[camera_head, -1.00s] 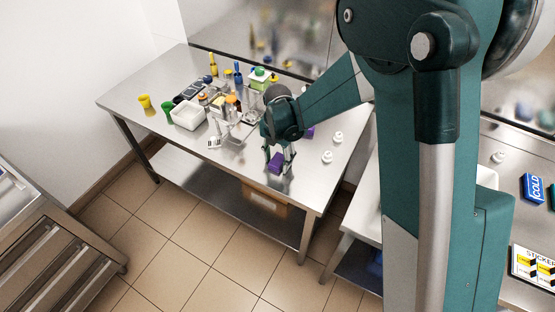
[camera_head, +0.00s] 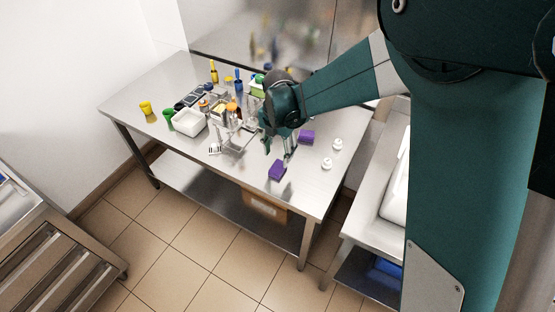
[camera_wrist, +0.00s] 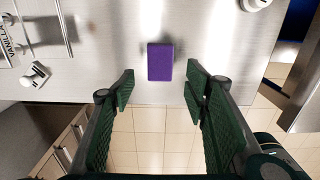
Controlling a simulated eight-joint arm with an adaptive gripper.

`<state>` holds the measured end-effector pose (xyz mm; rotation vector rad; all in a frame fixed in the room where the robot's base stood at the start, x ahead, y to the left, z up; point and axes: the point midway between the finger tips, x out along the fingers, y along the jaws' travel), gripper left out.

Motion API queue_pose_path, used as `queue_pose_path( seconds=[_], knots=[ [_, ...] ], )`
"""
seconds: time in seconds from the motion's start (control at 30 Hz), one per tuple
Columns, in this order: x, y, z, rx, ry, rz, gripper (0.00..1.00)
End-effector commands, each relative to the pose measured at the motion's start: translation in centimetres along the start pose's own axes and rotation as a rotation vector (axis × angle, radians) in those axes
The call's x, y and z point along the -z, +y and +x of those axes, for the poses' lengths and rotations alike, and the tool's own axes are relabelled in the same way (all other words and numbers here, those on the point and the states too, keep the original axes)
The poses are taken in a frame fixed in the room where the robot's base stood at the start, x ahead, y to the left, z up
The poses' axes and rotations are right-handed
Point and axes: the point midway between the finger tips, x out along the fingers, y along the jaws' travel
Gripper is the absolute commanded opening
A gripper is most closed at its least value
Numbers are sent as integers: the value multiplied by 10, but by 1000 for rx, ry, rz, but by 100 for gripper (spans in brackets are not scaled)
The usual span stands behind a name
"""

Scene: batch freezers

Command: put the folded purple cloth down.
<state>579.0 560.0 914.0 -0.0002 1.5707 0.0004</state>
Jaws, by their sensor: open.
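The folded purple cloth (camera_head: 277,170) lies on the steel table near its front edge in the head view. In the wrist view the cloth (camera_wrist: 160,62) lies flat beyond and between my fingertips, with a gap to both. My gripper (camera_head: 279,147) is open and empty above the table, just behind the cloth in the head view. Its two green fingers stand wide apart in the wrist view (camera_wrist: 160,82). A second purple item (camera_head: 307,137) lies behind and to the right, close to my gripper.
Two white round items (camera_head: 327,163) stand on the table's right end. A wire rack (camera_head: 236,138), a white tub (camera_head: 188,122) and several bottles crowd the middle and back. A small white item (camera_wrist: 35,74) lies left of the cloth. The table's front edge is close to the cloth.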

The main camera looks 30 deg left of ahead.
Motion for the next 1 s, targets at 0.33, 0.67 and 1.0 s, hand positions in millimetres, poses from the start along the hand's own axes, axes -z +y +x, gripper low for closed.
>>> queue_pose_path(
  seconds=[0.33, 0.67, 1.0],
  knots=[
    [0, 0, -39, 0, 0, 0, 46],
    [0, 0, -44, 0, 0, 0, 46],
    [0, 0, -43, 0, 0, 0, 46]
  ],
)
